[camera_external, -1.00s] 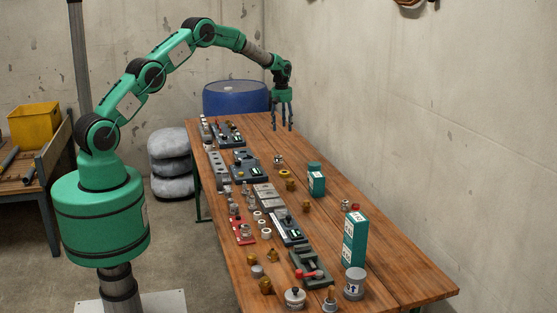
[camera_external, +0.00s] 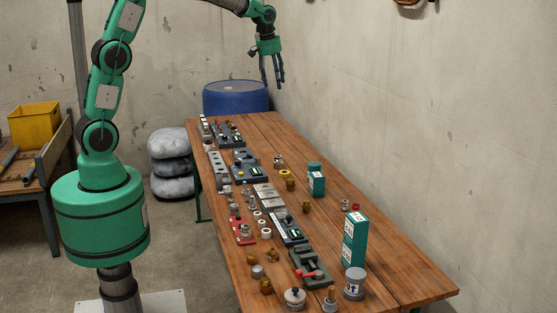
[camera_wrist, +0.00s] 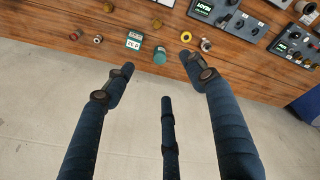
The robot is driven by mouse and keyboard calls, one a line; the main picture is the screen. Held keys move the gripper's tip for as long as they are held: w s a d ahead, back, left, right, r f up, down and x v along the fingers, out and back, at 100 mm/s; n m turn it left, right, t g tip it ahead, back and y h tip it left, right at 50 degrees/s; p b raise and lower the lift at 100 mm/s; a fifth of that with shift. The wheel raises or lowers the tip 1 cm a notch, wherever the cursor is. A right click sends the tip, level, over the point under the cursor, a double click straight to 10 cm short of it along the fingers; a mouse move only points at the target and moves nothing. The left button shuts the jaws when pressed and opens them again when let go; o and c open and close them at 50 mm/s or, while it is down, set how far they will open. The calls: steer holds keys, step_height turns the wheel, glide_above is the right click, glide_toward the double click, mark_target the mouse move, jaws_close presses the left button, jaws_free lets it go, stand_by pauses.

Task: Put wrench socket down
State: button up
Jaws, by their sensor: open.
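My gripper (camera_external: 273,79) is raised above the far end of the wooden table (camera_external: 345,225), in front of the blue barrel. Its fingers are spread apart and nothing is between them. In the wrist view my gripper (camera_wrist: 165,88) also shows open and empty, with its blue fingers over the table edge and the floor. I cannot make out for certain which small part is the wrench socket; several small metal and brass fittings stand on the table, such as a brass fitting (camera_external: 291,185) and a grey metal one (camera_external: 257,271).
A blue barrel (camera_external: 236,100) stands behind the table. The far right tabletop is clear.

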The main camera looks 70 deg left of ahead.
steer(key=s+d+r+m+t, duration=0.1)
steer(key=s+d+r+m, duration=0.3)
steer(key=s+d, duration=0.5)
steer(key=s+d+r+m+t, duration=0.1)
steer(key=s+d+r+m, duration=0.1)
steer(key=s+d+r, duration=0.65)
steer(key=s+d+f+m, duration=0.2)
steer(key=s, duration=0.6)
steer(key=s+d+f+m+t, duration=0.1)
steer(key=s+d+f+m, duration=0.1)
steer(key=s, duration=0.6)
steer(key=s+d+f+m, duration=0.2)
steer(key=s+d+f, duration=0.1)
steer(key=s, duration=0.5)
steer(key=shift+d+h, duration=0.2)
steer(key=shift+h, duration=0.2)
steer(key=shift+s+f, duration=0.1)
steer(key=shift+f, duration=0.05)
step_height(320, 180, down, 5)
steer(key=b, duration=0.5)
